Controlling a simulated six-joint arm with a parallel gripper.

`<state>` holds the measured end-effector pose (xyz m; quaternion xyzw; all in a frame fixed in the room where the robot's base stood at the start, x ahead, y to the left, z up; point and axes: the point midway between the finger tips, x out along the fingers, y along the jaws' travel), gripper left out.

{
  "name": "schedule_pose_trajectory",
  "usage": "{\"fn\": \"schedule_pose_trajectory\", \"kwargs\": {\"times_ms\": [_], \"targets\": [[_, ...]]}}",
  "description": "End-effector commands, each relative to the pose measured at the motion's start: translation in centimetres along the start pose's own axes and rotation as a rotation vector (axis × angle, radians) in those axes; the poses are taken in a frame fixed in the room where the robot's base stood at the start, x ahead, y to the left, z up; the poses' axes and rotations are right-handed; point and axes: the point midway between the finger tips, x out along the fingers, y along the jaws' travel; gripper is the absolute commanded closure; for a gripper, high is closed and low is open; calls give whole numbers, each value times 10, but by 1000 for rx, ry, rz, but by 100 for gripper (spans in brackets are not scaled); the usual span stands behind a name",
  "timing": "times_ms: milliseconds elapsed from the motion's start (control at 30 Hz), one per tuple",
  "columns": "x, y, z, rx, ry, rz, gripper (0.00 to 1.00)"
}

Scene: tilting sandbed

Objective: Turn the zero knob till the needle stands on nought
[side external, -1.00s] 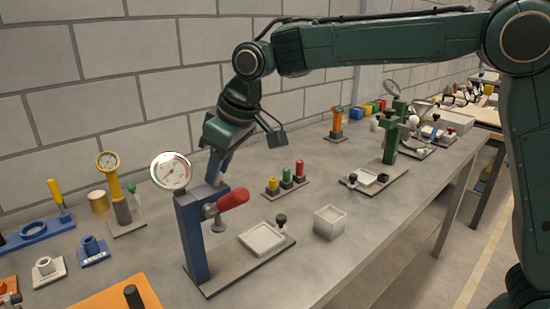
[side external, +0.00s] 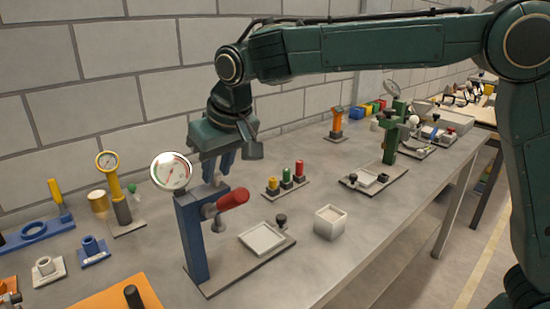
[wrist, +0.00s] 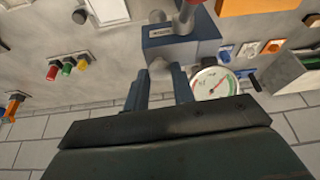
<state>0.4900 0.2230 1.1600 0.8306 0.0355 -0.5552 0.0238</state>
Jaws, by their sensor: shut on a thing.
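The dial gauge (side external: 171,171) is round and white-faced, mounted at the top left of a blue press stand (side external: 194,240). It also shows in the wrist view (wrist: 212,84), with green and red marks and a thin needle; the exact reading is too small to tell. The zero knob (wrist: 160,69), a small grey piece at the back of the stand's head, lies between my fingertips. My gripper (wrist: 159,77) is shut on it, with one finger on each side. In the side view my gripper (side external: 217,172) points down behind the stand's head, and its fingertips are partly hidden.
A red-handled lever (side external: 233,199) sticks out from the stand close to my fingers. A white square tray (side external: 262,239) and a pale box (side external: 330,221) stand to the right. Yellow, green and red pegs (side external: 287,180) stand behind. Bench surface between them is clear.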

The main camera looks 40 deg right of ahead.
Motion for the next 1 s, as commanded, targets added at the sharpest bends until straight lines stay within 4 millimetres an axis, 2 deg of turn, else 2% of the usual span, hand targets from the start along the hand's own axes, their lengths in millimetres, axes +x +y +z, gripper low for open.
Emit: {"fn": "schedule_pose_trajectory", "kwargs": {"times_ms": [100, 133, 200, 233, 667, 867, 1000], "targets": [[-1, 0, 0, -1, 2, -1, 98], [-1, 0, 0, -1, 2, -1, 69], [-1, 0, 0, -1, 2, -1, 55], [-1, 0, 0, -1, 1, -1, 54], [-4, 0, 0, -2, 1, -1, 54], [-20, 0, 0, -1, 2, -1, 54], [-40, 0, -1, -1, 5, -2, 54]]}}
